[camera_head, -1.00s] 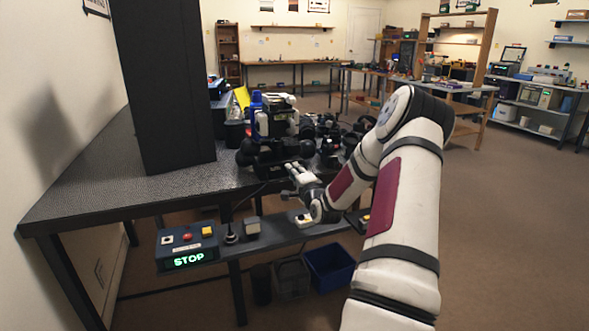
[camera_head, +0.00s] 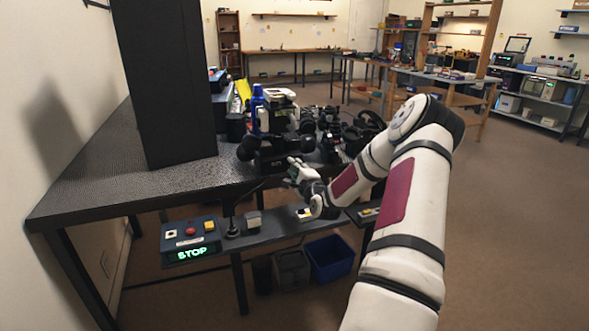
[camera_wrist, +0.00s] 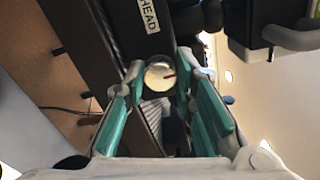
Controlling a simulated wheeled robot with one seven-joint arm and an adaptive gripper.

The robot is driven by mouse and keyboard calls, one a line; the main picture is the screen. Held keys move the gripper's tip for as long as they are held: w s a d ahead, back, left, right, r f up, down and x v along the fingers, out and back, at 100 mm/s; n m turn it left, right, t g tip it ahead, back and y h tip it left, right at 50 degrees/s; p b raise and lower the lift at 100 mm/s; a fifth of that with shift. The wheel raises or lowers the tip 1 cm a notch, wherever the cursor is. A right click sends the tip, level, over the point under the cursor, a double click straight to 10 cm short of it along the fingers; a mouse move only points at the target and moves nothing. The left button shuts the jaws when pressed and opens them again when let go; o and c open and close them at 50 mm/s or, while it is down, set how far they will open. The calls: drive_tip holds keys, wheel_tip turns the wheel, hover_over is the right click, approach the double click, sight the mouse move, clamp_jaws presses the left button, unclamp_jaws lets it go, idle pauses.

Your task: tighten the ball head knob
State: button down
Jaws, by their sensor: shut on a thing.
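A dark part with a label reading "HEAD" (camera_wrist: 149,15) lies just above the knob in that view. In the head view my gripper (camera_head: 297,168) is at the front edge of the dark table, by the black equipment (camera_head: 277,153). The knob itself is too small to make out there.
A tall black panel (camera_head: 165,85) stands on the table (camera_head: 90,185) at left. Below the table edge is a shelf with a control box (camera_head: 190,241) reading "STOP". A blue bin (camera_head: 330,259) stands beneath. Crowded dark gear (camera_head: 335,130) fills the table's right part.

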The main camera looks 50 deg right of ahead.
drive_tip(key=shift+f, duration=0.1)
drive_tip(key=c, duration=1.3)
unclamp_jaws()
drive_tip(key=shift+c, duration=0.2)
drive_tip(key=shift+s, duration=0.1)
drive_tip(key=v, duration=1.2)
drive_tip(key=shift+a, duration=0.1)
